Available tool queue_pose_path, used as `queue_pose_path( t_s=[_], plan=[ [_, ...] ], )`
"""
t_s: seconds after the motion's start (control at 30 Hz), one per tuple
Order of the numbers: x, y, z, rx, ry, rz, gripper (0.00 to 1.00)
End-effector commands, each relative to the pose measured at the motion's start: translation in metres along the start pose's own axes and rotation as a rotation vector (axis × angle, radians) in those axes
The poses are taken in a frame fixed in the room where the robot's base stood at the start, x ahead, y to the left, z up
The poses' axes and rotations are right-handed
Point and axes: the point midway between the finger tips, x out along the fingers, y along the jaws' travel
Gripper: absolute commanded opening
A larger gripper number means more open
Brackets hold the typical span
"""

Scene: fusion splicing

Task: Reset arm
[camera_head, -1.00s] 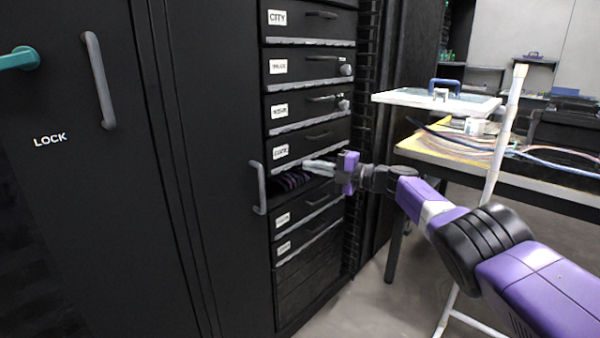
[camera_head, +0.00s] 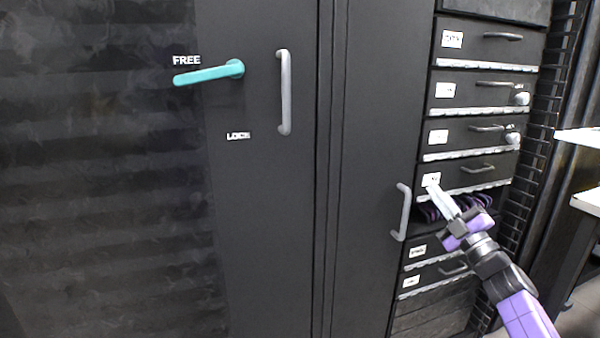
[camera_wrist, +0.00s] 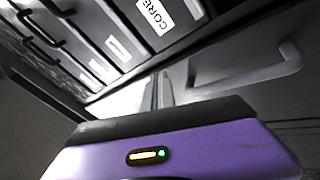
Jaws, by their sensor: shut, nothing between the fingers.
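My gripper (camera_head: 440,198) is shut and empty, its pale fingers pointing up and left in front of the drawer stack at the right of the head view. It is in front of an open slot (camera_head: 428,213) with purple items inside, just below a labelled drawer (camera_head: 475,172). In the wrist view the fingers (camera_wrist: 160,90) show beyond my purple wrist housing, with a drawer labelled CORE (camera_wrist: 152,15) above them. Whether the fingertips touch the drawers cannot be told.
A tall dark cabinet has a teal lever (camera_head: 208,73) beside a FREE label and a grey handle (camera_head: 284,92). Another grey handle (camera_head: 402,212) stands just left of my gripper. A table edge (camera_head: 585,200) shows at the far right.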

Motion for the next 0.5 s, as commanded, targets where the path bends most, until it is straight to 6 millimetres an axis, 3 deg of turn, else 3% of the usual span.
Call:
queue_pose_path(
  t_s=[0.03,0.2,0.5],
  plan=[
    [-0.013,-0.017,-0.010,0.054,-0.013,0.027,0.00],
    [-0.057,-0.054,-0.039,0.219,-0.066,0.107,0.00],
    [-0.154,-0.107,-0.091,0.486,-0.186,0.202,0.00]
  ],
)
